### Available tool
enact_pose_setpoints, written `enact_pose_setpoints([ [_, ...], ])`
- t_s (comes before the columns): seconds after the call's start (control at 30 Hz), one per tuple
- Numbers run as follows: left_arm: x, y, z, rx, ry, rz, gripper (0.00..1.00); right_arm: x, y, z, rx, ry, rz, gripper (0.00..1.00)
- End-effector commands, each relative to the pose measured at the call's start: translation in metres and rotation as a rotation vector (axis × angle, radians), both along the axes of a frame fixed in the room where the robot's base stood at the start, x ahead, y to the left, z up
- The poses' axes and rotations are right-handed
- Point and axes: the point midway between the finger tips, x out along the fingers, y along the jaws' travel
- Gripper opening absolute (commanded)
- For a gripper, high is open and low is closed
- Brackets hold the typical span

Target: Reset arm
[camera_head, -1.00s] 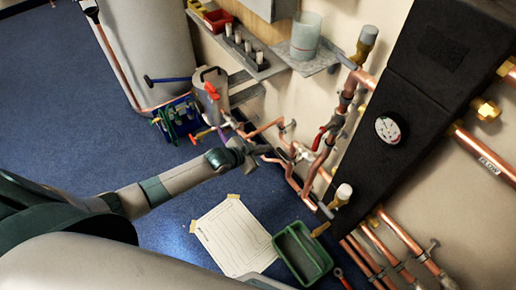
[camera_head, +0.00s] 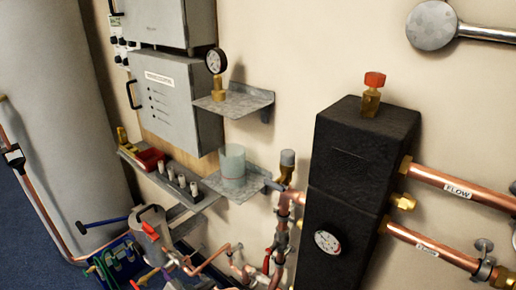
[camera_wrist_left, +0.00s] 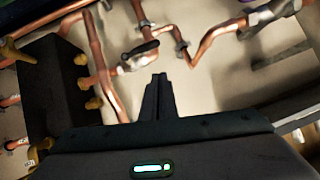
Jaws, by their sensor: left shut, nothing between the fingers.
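My left gripper (camera_wrist_left: 158,88) shows in the left wrist view with its two dark fingers together and nothing between them. It points toward the copper pipework (camera_wrist_left: 97,50), and the fingertips look clear of the pipes, though the gap is hard to judge. In the head view the copper pipework (camera_head: 282,225) runs down beside the black block (camera_head: 345,185) to the bottom edge. My left arm is mostly below that view, and its gripper cannot be made out clearly there. My right gripper is in neither view.
A metal shelf (camera_head: 212,183) holds a clear beaker (camera_head: 232,166). A higher shelf (camera_head: 258,101) carries a gauge (camera_head: 214,62). A grey control box (camera_head: 175,105) hangs on the wall.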

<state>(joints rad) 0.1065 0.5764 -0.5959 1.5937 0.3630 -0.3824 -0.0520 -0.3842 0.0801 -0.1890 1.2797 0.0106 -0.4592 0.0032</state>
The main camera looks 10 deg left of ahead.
Motion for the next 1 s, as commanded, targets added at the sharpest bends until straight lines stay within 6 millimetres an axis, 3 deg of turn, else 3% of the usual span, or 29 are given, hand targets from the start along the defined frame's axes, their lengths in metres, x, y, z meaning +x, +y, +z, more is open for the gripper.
enact_pose_setpoints([
  [0.17,-0.015,-0.003,-0.025,-0.011,0.035,0.034,0.00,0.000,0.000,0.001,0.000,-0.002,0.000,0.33],
  [0.37,-0.067,-0.007,-0.093,-0.027,0.138,0.135,0.00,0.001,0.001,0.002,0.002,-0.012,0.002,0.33],
  [0.5,-0.129,-0.012,-0.153,-0.035,0.246,0.225,0.00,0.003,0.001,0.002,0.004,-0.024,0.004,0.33],
  [0.7,-0.230,-0.023,-0.222,-0.032,0.403,0.336,0.00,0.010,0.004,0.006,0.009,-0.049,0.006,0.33],
  [0.83,-0.283,-0.031,-0.249,-0.029,0.483,0.384,0.00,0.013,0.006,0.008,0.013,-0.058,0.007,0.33],
  [1.0,-0.322,-0.037,-0.266,-0.024,0.538,0.416,0.00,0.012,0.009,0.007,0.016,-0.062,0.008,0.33],
])
